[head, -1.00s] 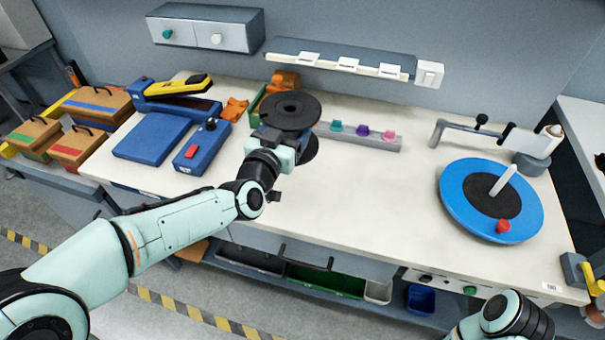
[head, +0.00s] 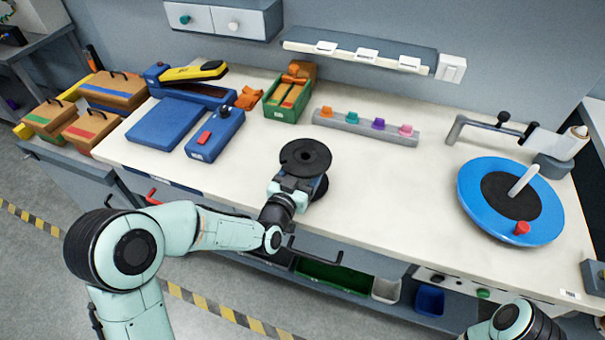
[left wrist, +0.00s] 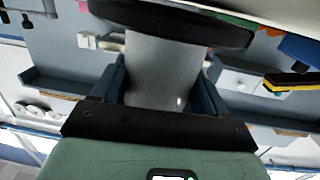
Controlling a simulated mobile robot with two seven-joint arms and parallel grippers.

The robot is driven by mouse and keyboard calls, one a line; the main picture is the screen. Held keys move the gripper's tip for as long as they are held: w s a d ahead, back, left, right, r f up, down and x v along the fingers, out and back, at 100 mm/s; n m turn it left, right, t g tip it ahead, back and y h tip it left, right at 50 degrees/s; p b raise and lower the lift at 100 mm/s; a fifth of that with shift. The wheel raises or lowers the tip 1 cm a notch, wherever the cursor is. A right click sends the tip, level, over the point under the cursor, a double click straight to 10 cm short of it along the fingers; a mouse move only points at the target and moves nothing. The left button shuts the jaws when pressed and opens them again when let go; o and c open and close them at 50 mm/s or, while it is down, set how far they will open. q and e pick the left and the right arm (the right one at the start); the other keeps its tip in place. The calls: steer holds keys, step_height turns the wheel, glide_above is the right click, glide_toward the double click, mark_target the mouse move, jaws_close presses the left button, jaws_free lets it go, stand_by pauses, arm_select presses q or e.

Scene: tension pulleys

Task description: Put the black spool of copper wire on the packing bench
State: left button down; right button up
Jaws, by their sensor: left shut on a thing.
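A black spool (head: 305,155) with two round flanges and a hole in the top one is in my left gripper (head: 296,186), near the front edge of the white-topped bench (head: 400,205). In the left wrist view the fingers (left wrist: 163,88) are shut on the spool's smooth grey core (left wrist: 165,70), below one dark flange (left wrist: 175,22). No copper wire shows on it. The spool is roughly upright; I cannot tell whether its lower flange touches the bench top. My right gripper is out of view.
A blue turntable (head: 475,205) stands at the right. Wooden boxes (head: 90,130) are farther left. The bench middle is clear.

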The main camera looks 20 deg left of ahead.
arm_select(q)
steer(key=shift+f, duration=0.2)
steer(key=shift+f, duration=0.1)
steer(key=shift+c, duration=1.6)
jaws_free()
steer(key=shift+f, duration=0.15)
steer(key=o, duration=0.3)
